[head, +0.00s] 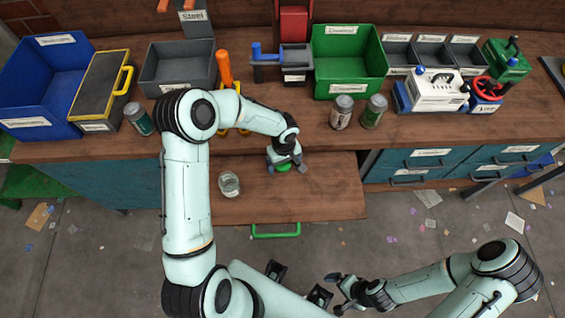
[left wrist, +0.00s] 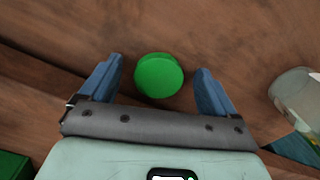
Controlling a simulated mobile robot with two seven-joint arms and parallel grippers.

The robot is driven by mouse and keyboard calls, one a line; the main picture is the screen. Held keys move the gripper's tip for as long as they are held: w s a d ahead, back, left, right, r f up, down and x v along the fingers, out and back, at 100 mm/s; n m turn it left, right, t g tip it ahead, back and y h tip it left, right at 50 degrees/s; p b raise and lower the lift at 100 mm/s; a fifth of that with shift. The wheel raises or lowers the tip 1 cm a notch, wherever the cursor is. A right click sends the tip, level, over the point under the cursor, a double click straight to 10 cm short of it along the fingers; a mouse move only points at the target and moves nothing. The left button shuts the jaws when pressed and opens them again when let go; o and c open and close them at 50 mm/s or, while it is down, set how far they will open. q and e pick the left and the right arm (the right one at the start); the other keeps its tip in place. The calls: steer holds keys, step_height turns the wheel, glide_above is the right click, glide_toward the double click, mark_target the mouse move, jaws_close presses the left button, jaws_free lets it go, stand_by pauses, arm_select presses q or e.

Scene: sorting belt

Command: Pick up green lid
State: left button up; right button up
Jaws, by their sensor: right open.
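The round green lid (left wrist: 159,75) lies on the brown wooden surface in the left wrist view, between and just beyond my left gripper's blue fingertips. In the head view the green lid (head: 283,167) is mostly hidden under my left gripper (head: 287,168), on the lower wooden board. My left gripper (left wrist: 158,85) is open, with a gap between each finger and the lid. My right gripper (head: 335,295) is open and empty over the floor at the bottom of the head view.
A glass jar (head: 228,184) stands on the pulled-out board (head: 330,195), left of the lid; it also shows in the left wrist view (left wrist: 298,92). On the bench behind are a green bin (head: 349,62), a blue bin (head: 40,85), a grey bin (head: 178,66) and several cans. The board's right side is clear.

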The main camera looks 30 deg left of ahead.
arm_select(q)
steer(key=c, duration=1)
steer(key=shift+r, duration=0.1)
steer(key=shift+c, duration=0.5)
